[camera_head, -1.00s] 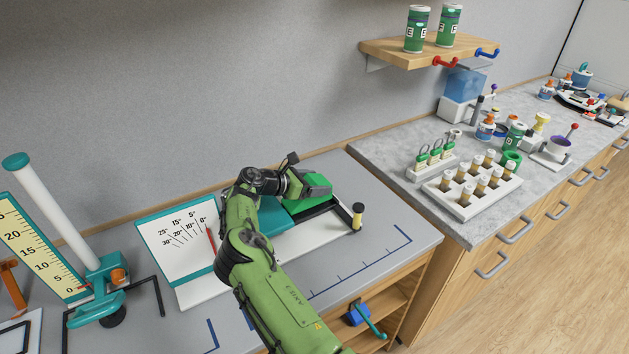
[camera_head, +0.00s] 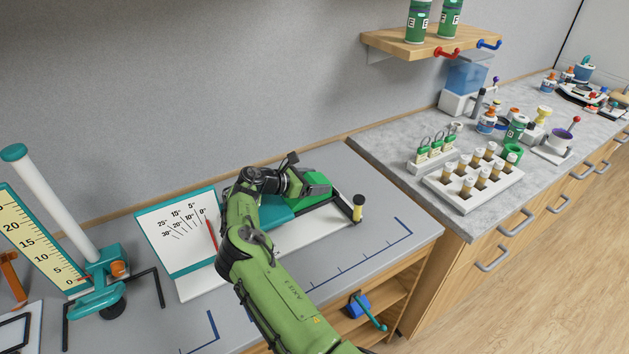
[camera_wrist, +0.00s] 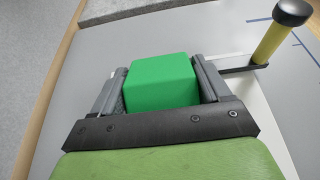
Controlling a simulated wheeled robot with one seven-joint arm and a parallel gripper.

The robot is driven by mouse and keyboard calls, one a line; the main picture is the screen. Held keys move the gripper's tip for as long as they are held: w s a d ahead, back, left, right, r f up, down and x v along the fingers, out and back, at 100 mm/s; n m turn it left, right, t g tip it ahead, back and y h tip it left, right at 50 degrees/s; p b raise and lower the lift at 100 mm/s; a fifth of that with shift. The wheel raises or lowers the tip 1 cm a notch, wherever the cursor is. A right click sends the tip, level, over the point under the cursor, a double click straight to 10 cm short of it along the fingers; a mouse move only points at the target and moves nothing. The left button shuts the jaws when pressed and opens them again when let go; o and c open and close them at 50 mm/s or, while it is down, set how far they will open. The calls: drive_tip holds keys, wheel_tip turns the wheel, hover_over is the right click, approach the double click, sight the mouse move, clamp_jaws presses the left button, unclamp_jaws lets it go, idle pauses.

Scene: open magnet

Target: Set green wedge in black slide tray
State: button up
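The green wedge (camera_head: 316,184) sits between the fingers of my gripper (camera_wrist: 161,83), which close on its two sides. In the wrist view the wedge (camera_wrist: 161,82) looks like a plain green block. The black slide tray (camera_head: 343,206) lies under and right of the wedge, on the white base of the ramp apparatus. Its right end shows in the wrist view (camera_wrist: 240,69) beside the right finger. The wedge and gripper hide most of the tray, and I cannot tell whether the wedge touches it.
A yellow post with a black cap (camera_head: 358,207) stands at the tray's right end, close to my gripper. A white angle board (camera_head: 180,232) with a red pointer is to the left. The grey table (camera_head: 390,225) is clear at the front right.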

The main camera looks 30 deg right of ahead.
drive_tip(key=o, duration=0.4)
wheel_tip(320, 180, up, 10)
drive_tip(key=shift+r+p, duration=0.1)
drive_tip(key=shift+p, duration=0.4)
